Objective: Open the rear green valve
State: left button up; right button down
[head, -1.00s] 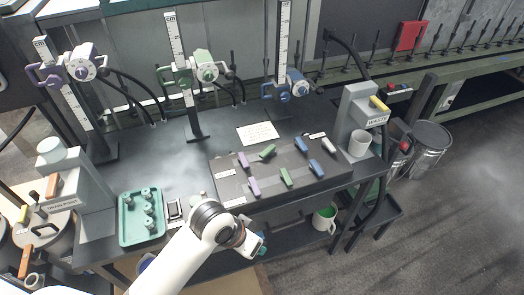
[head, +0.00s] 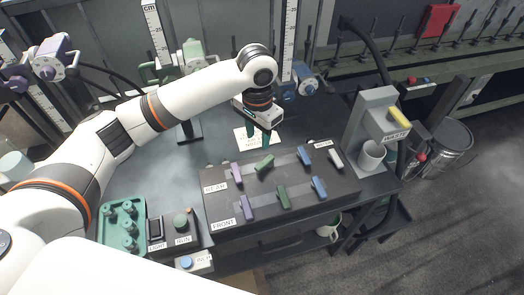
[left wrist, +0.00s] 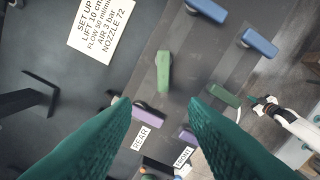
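The rear green valve handle (head: 265,163) is a slim green lever in the rear row of the dark valve board (head: 330,196), between a purple and a blue handle. It lies slanted in the head view. In the left wrist view the same green handle (left wrist: 163,70) lies lengthwise, ahead of and between the fingertips. My left gripper (head: 256,138) points down above and just behind it, its dark green fingers open, empty and apart from the handle. A white arm part with a dark green tip (left wrist: 265,101) at the wrist view's right edge looks like my right gripper; its fingers are unclear.
Close by are the rear purple handle (head: 237,173), rear blue handle (head: 304,155) and front green handle (head: 282,197). A paper note (head: 243,138) lies behind the board. A green tray (head: 118,232) with pegs stands left; a grey waste stand (head: 371,118) stands right.

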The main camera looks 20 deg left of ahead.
pick_arm(q)
send_over(257, 167)
notch_tip(257, 167, down, 4)
notch_tip(257, 167, down, 4)
jog(key=shift+d+r+p, duration=0.1)
jog(key=shift+p, duration=0.4)
notch_tip(257, 167, down, 3)
jog(key=shift+s+r, duration=0.1)
jog(key=shift+r, duration=0.1)
jog(key=shift+f, duration=0.2)
jog(key=c, duration=0.6)
grip_shut()
pick_arm(e)
jog(key=shift+g, duration=0.3)
jog(key=s, duration=0.2)
jog(key=s+r, duration=0.1)
jog(key=s, duration=0.1)
jog(key=shift+s+r, duration=0.2)
jog(key=shift+s, duration=0.05)
